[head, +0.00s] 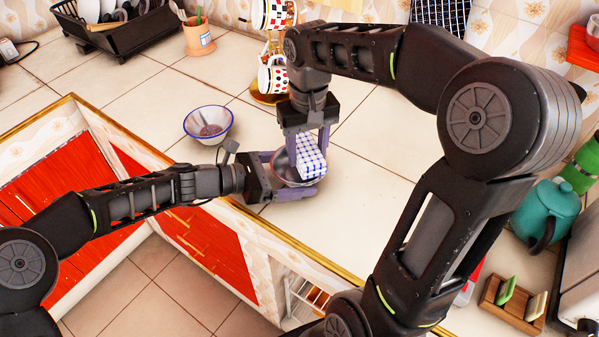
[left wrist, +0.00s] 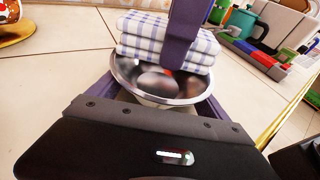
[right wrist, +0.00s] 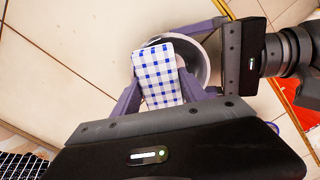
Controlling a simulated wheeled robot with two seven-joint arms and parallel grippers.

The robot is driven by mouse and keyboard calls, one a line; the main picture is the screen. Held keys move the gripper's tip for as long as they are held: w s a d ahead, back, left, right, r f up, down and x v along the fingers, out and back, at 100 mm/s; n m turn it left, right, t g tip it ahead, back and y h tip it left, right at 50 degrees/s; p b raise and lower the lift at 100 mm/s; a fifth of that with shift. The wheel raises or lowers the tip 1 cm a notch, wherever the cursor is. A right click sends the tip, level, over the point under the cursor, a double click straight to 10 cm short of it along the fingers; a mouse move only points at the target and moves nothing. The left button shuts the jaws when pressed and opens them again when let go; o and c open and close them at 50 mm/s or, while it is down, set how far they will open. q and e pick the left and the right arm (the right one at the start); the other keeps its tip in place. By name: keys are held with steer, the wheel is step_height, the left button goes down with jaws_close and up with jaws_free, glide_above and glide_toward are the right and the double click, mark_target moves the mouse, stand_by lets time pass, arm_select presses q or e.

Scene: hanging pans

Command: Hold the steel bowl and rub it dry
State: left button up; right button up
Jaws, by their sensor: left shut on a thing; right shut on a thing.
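The steel bowl (head: 285,176) is near the counter's front edge, and it shows clearly in the left wrist view (left wrist: 160,80). My left gripper (head: 290,177) comes from the left with its fingers on either side of the bowl, shut on it. My right gripper (head: 308,140) points down above the bowl and is shut on a folded blue-and-white checked cloth (head: 311,158). The cloth covers part of the bowl's inside, and it also shows in the right wrist view (right wrist: 161,76). The cloth hides whether it presses on the bowl's inner wall.
A white bowl with a blue rim (head: 209,123) stands left of the steel bowl. A mug stand with a dotted mug (head: 272,78) is behind. A teal kettle (head: 546,212) and a wooden holder (head: 512,306) are at right. A dish rack (head: 110,28) is at back left.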

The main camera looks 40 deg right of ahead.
steer(key=shift+w+a+f, duration=0.1)
steer(key=shift+w+a, duration=0.05)
steer(key=shift+a, duration=0.35)
steer(key=shift+w+a, duration=0.15)
steer(key=shift+a, duration=0.3)
arm_select(q)
steer(key=shift+r, duration=0.1)
arm_select(e)
steer(key=shift+s+d, duration=0.2)
steer(key=shift+d, duration=0.35)
steer(key=shift+s+d, duration=0.2)
steer(key=shift+d, duration=0.35)
arm_select(q)
steer(key=o, duration=1.2)
steer(key=shift+c, duration=0.2)
steer(key=v, duration=1.2)
